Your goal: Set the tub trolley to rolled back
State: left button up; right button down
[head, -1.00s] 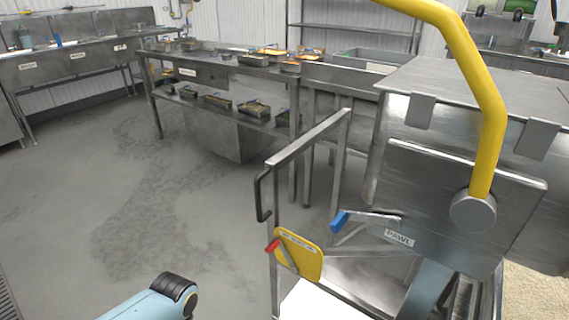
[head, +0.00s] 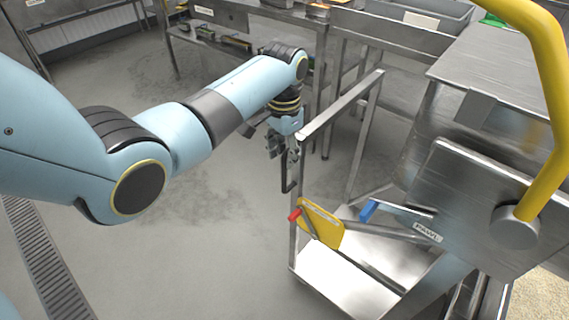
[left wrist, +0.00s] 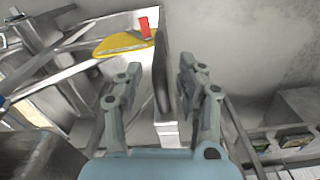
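The tub trolley is a steel frame (head: 340,105) with a low pale deck (head: 340,287), beside the steel machine. A black handle (head: 285,184) is on its near left post. My left gripper (head: 284,150) is at the upper part of this handle. In the left wrist view the dark handle bar (left wrist: 163,75) stands between the two fingers of my left gripper (left wrist: 160,75). Gaps show on both sides, so the fingers are open around it. A yellow plate (head: 322,226) with a red-tipped lever (head: 296,215) is on the trolley's post. My right gripper is out of view.
A blue-handled lever (head: 369,210) labelled PAWL and a thick yellow bar (head: 551,100) are on the steel machine (head: 480,200). A steel counter (head: 225,15) stands behind. The grey floor left of the trolley is clear, with a drain grate (head: 45,262).

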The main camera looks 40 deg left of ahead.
aim_at(284, 165)
pick_arm(q)
jog(key=shift+f, duration=1.95)
grip_shut()
